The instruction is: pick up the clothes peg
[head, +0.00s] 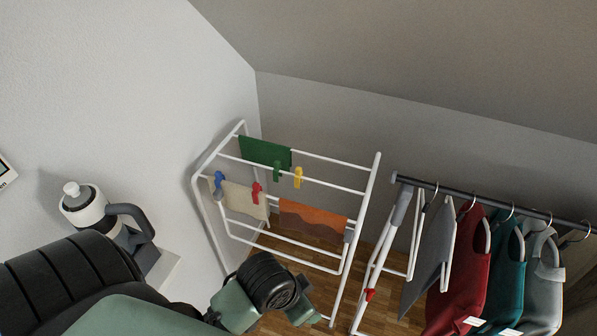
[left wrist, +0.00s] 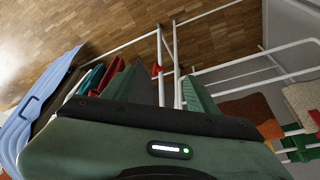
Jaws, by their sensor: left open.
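Several clothes pegs show in the head view. On the white drying rack (head: 364,195) are a green peg (head: 277,170), a yellow peg (head: 298,177), a blue peg (head: 219,180) and a red peg (head: 256,192). Another red peg (head: 369,294) sits low on a white frame to the right; a red peg also shows beyond my fingers in the left wrist view (left wrist: 156,70). My left gripper (left wrist: 160,88) is open, with nothing seen between its fingers and apart from the pegs. My right gripper is out of view.
Green (head: 262,150), cream (head: 243,199) and orange (head: 310,220) cloths hang on the rack. A clothes rail (head: 480,208) with several garments stands at the right. A white and grey bottle (head: 88,208) is at the left. A light blue object (left wrist: 42,95) lies left in the wrist view.

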